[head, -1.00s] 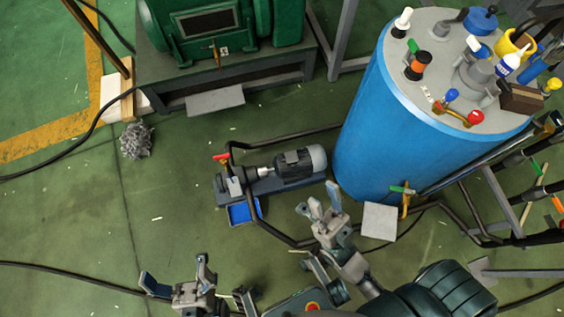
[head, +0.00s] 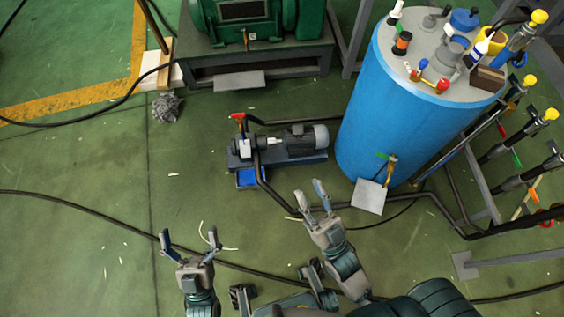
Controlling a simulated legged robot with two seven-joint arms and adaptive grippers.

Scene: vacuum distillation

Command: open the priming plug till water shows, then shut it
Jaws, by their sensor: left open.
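A small pump (head: 245,149) with a grey motor (head: 306,138) sits on the floor in the head view. A red handle (head: 238,116) stands above the pump end. I cannot pick out the priming plug, and no water shows. A shallow blue tray (head: 250,178) lies on the floor in front of the pump. My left gripper (head: 190,239) is open and empty, below and left of the pump, fingers pointing away from me. My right gripper (head: 310,193) is closer, below the motor, with its fingers apart and nothing between them. Neither gripper touches the pump.
A tall blue tank (head: 385,115) with fittings on its lid stands right of the pump. A grey plate (head: 369,196) is by its foot. Dark pipes (head: 268,190) run low around the pump. A green machine (head: 245,20) stands behind. Floor to the left is mostly clear.

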